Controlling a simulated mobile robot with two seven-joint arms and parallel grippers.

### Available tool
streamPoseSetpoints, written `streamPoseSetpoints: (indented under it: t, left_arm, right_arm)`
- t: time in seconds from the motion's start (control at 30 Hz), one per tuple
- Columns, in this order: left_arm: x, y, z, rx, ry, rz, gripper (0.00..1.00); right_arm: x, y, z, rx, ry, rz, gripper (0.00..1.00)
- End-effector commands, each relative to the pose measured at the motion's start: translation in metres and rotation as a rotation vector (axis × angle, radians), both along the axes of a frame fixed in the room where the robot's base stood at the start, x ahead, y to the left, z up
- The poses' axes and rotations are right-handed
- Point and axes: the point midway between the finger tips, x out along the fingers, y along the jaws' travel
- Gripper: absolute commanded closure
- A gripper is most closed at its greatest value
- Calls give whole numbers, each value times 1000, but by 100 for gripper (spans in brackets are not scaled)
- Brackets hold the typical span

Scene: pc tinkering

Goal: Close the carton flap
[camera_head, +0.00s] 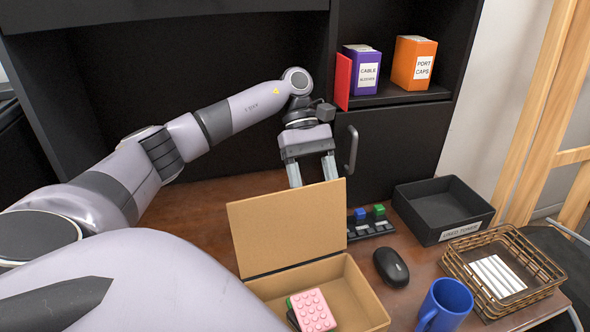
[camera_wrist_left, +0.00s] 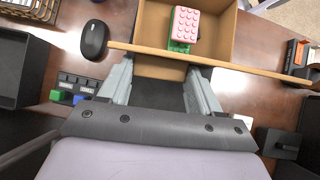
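The brown carton (camera_head: 348,278) stands open on the desk. Its flap (camera_head: 287,227) stands up, roughly upright, on the side toward my left gripper. My left gripper (camera_head: 312,174) points down just behind the flap's top edge, with its fingers apart and nothing seen between them. In the left wrist view the carton (camera_wrist_left: 222,25) is beyond the flap (camera_wrist_left: 215,62), seen nearly edge-on. The left fingertips (camera_wrist_left: 160,68) are close to it; I cannot tell if they touch. A pink studded block (camera_head: 313,311) lies inside the carton. My right gripper is out of view.
A black mouse (camera_head: 391,267), a blue mug (camera_head: 444,306), a wire basket (camera_head: 543,270) and a black tray (camera_head: 443,216) stand right of the carton. A dark rack with blue and green keys (camera_head: 369,229) is close behind the flap.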

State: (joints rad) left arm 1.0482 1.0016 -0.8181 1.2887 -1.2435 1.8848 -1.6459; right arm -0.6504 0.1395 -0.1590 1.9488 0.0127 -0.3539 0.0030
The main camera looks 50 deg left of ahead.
Motion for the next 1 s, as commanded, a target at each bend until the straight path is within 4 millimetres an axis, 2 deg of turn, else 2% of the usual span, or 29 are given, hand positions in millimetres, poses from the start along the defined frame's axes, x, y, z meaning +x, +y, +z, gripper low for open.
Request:
streamPoseSetpoints:
  t: [0.27, 0.7, 1.0]
  left_arm:
    - [-1, -2, 1, 5, -2, -1, 45]
    - [-10, -23, 9, 58, -24, -3, 45]
    - [-11, -25, 9, 64, -26, -1, 45]
  right_arm:
    - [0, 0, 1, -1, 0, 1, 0]
    - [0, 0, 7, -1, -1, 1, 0]
    - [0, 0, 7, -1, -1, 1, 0]
